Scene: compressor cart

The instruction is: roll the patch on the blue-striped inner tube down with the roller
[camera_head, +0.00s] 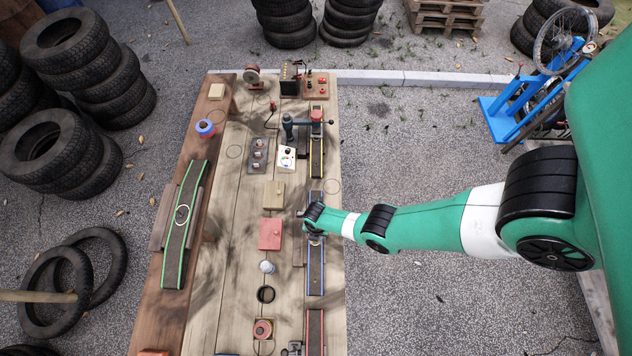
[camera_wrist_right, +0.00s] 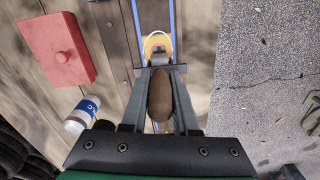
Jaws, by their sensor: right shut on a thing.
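The blue-striped inner tube (camera_head: 315,275) lies as a dark flat strip with blue edges along the right side of the bench. It also shows in the right wrist view (camera_wrist_right: 145,20), running away beneath the roller. My right gripper (camera_wrist_right: 160,75) is shut on the brown wooden handle of the roller (camera_wrist_right: 160,98). The roller's pale yellow-and-white head is just beyond the fingertips, over the strip; I cannot tell whether it touches. In the head view my right gripper (camera_head: 312,228) is above the strip's middle. I cannot make out the patch. My left gripper is not in view.
A red lidded box (camera_head: 270,234), a white bottle (camera_head: 267,266) and a black ring (camera_head: 265,294) stand left of the strip. A yellow-edged strip (camera_head: 317,160) lies behind, a red-edged one (camera_head: 315,330) in front. A green-edged strip (camera_head: 180,230) lies far left.

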